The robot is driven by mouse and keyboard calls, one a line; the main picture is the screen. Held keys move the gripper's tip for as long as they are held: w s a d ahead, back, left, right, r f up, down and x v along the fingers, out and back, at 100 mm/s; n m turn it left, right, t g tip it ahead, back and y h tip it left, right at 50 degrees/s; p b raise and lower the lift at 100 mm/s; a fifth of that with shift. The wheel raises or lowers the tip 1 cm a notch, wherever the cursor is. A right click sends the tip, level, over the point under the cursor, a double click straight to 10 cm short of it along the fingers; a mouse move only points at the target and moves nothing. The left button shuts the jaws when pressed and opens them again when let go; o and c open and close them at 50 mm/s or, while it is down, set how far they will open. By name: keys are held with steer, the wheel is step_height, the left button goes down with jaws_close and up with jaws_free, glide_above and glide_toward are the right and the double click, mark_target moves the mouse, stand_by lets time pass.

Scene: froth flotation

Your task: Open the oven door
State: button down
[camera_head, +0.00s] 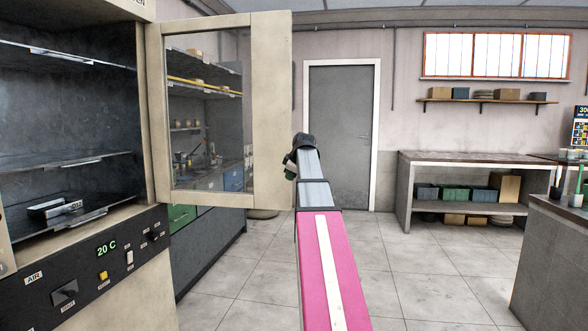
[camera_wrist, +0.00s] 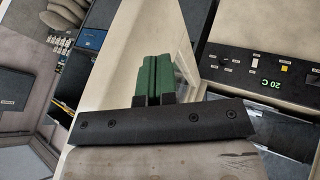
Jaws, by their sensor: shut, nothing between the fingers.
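The oven (camera_head: 105,259) stands at the left with its dark chamber exposed. Its door (camera_head: 272,105), a cream frame with a window, is swung wide open to the right of the chamber. My gripper (camera_head: 291,165) is beside the door's outer edge in the head view, mostly hidden by my arm. In the wrist view my gripper (camera_wrist: 154,75) shows two green fingers closed together with nothing between them. The cream door (camera_wrist: 125,60) lies just behind the fingers; I cannot tell whether they touch it. The control panel (camera_wrist: 265,70) shows at the right of the wrist view, upside down.
Inside the oven are wire shelves and a small metal tray (camera_head: 54,208). A workbench (camera_head: 425,157) stands at the back right, and a grey counter (camera_head: 555,250) at the right edge. The tiled floor (camera_head: 410,265) between is clear. A grey door (camera_head: 341,130) is behind.

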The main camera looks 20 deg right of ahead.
mark_target(288, 182)
steer(key=shift+w+d+f, duration=0.15)
steer(key=shift+w+d, duration=0.2)
steer(key=shift+w, duration=0.35)
steer(key=shift+w+d+f, duration=0.2)
steer(key=shift+w+d, duration=0.15)
steer(key=shift+w, duration=0.35)
steer(key=shift+w+d+f, duration=0.15)
steer(key=shift+w+d, duration=0.2)
steer(key=shift+w, duration=0.35)
steer(key=w+d, duration=0.4)
steer(key=w, duration=0.4)
steer(key=w+d+n+y, duration=0.1)
steer(key=w+d, duration=0.3)
steer(key=w, duration=0.4)
steer(key=shift+d+n, duration=0.25)
steer(key=shift+n, duration=0.05)
steer(key=shift+s, duration=0.1)
